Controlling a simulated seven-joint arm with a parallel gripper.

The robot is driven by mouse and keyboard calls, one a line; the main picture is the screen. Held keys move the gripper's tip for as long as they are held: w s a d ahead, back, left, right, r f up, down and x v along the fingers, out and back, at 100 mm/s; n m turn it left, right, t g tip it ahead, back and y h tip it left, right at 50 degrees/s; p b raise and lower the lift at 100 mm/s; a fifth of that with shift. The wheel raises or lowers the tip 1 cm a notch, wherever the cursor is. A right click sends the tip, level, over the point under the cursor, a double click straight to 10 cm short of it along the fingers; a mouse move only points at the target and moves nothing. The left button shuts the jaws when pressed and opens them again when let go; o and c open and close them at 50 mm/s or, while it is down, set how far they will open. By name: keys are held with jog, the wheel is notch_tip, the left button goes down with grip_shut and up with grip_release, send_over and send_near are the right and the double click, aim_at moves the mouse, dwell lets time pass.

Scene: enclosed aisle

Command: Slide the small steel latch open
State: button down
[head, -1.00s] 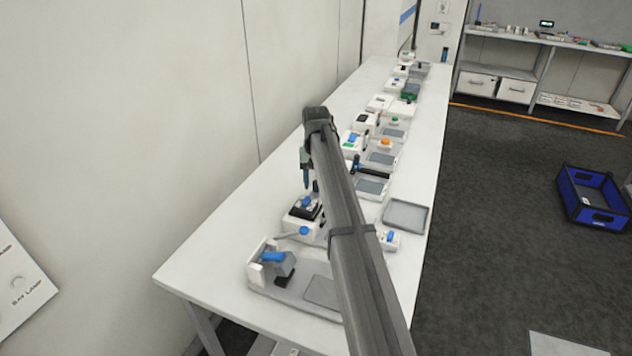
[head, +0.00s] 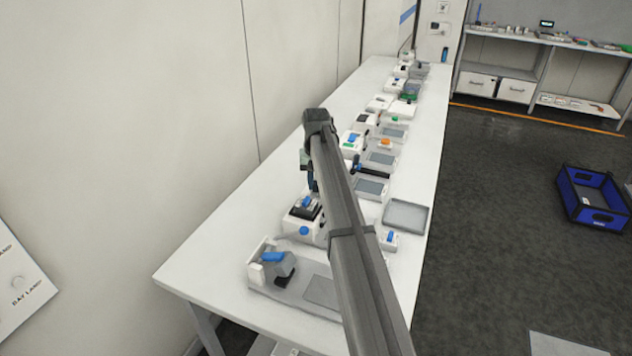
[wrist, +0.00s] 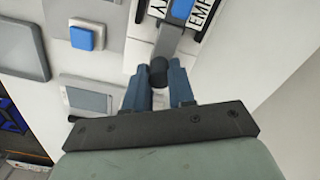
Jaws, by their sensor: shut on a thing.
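In the wrist view, my gripper (wrist: 160,70) has its two blue-grey fingers closed around a small dark round knob (wrist: 158,66). The knob sits at the near end of a grey steel bar (wrist: 169,40), which looks like the latch. The bar runs between two white labels with black letters, and a blue part (wrist: 182,9) lies at its far end. In the head view, my gripper (head: 311,181) is low over the bench and mostly hidden behind my arm. The latch cannot be made out there.
The long white bench (head: 235,235) carries a row of small devices. A device with a blue handle (head: 272,257) stands at the near end. A grey tray (head: 405,215) lies right of my arm. The wrist view shows a blue square button (wrist: 82,38). A wall runs along the left.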

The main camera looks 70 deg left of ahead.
jog(key=shift+a, duration=0.1)
jog(key=shift+w+a, duration=1)
jog(key=c, duration=0.9)
grip_release()
jog(key=shift+c, duration=0.2)
jog(key=shift+d, duration=0.1)
jog(key=shift+r, duration=0.15)
notch_tip(320, 180, up, 14)
jog(key=shift+f, duration=0.25)
